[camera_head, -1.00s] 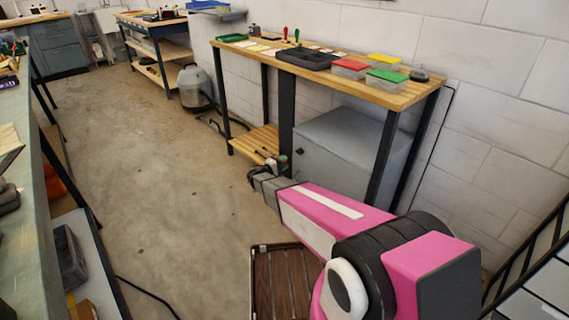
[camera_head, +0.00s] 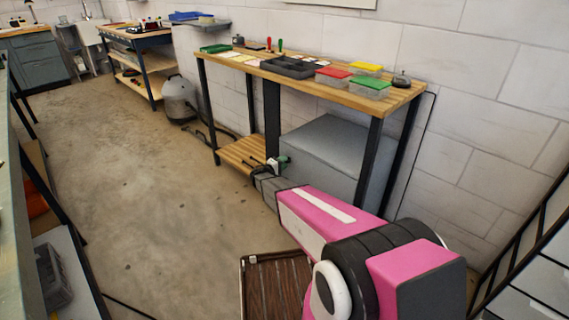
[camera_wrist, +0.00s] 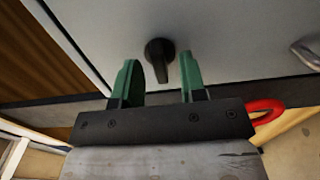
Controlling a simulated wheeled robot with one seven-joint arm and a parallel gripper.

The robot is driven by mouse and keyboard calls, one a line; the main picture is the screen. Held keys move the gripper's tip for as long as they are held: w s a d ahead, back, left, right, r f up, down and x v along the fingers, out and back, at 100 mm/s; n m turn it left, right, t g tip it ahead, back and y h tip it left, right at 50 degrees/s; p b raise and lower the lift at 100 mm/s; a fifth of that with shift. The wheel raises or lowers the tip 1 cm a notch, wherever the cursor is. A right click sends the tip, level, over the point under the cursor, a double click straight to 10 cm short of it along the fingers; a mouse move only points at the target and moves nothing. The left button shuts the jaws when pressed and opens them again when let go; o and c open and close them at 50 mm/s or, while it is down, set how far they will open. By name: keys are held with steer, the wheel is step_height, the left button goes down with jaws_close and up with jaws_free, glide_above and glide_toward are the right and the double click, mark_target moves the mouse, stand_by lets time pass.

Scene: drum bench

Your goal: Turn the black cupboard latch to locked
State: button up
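The black latch (camera_wrist: 159,53) is on the pale grey door of the cupboard (camera_wrist: 235,30). It has a rounded head and a short bar pointing toward the bottom of the wrist picture. My gripper (camera_wrist: 160,76) is open, with its green fingers apart on either side of the latch's line. The latch shows between the fingertips; I cannot tell whether they touch it. In the head view the grey cupboard (camera_head: 335,150) stands under the workbench, and my gripper (camera_head: 280,164) is at its front left. The latch is not discernible there.
A metal handle (camera_wrist: 308,55) is on the door's right. A red ring-shaped thing (camera_wrist: 266,110) shows beside my gripper. The wooden workbench (camera_head: 222,59) has dark legs near the arm. A brown slatted thing (camera_head: 270,285) lies on the floor. Open floor (camera_head: 130,190) lies left.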

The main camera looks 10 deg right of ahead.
steer(key=shift+w+d, duration=0.3)
steer(key=shift+d, duration=0.1)
jaws_close()
steer(key=shift+n, duration=0.6)
jaws_free()
steer(key=shift+s+a, duration=0.1)
